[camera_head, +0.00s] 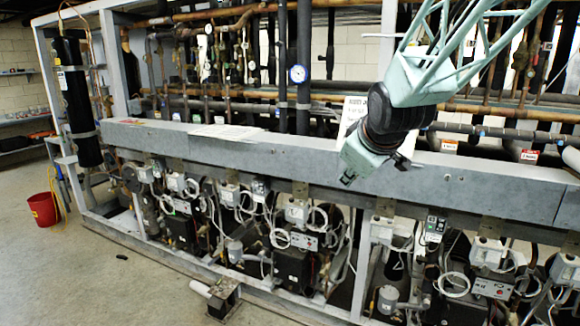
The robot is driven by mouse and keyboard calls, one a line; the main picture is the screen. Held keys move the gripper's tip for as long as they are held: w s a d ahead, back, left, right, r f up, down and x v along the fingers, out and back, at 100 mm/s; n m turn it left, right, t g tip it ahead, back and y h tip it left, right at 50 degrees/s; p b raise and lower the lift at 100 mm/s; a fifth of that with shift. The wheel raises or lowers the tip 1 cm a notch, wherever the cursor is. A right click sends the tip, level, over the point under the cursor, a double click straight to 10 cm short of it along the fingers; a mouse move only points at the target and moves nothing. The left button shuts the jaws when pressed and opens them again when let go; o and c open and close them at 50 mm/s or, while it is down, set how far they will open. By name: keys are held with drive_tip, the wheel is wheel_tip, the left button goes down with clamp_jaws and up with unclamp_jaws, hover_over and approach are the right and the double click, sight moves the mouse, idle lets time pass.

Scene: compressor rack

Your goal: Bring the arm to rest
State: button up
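My arm comes down from the top right of the head view, with a pale green lattice link and a dark wrist joint. My gripper (349,180) is at its lower end, pointing down and left. It hangs in front of the long grey beam (262,145) of the compressor rack. It appears small, and I cannot make out whether its fingers are apart. I see nothing held in it. I cannot tell whether there is a gap between it and the beam.
Several compressors (292,265) with white cables line the rack's lower part. Pipes (250,95) run behind the beam. A grey-capped fitting (218,297) stands on the floor in front. A red bucket (44,208) stands at left. The left floor is mostly clear.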

drive_tip(key=s+d+f+m+g, duration=0.1)
drive_tip(key=s+m+g, duration=0.1)
drive_tip(key=s, duration=1.4)
drive_tip(key=s+d+f+m+g+b, duration=0.1)
drive_tip(key=s+m, duration=0.3)
drive_tip(key=s, duration=1.2)
drive_tip(key=s+d+f+m+g, duration=0.1)
drive_tip(key=s+d+m+g, duration=0.1)
drive_tip(key=s, duration=1.5)
drive_tip(key=shift+d+m+g+h, duration=0.2)
drive_tip(key=shift+m+g+h, duration=0.1)
drive_tip(key=shift+m, duration=0.2)
drive_tip(key=shift+f, duration=0.1)
drive_tip(key=shift+f+b, duration=0.6)
drive_tip(key=shift+b, duration=0.25)
drive_tip(key=shift+r, duration=0.15)
wheel_tip(320, 180, up, 7)
drive_tip(key=p, duration=0.7)
drive_tip(key=shift+o, duration=0.4)
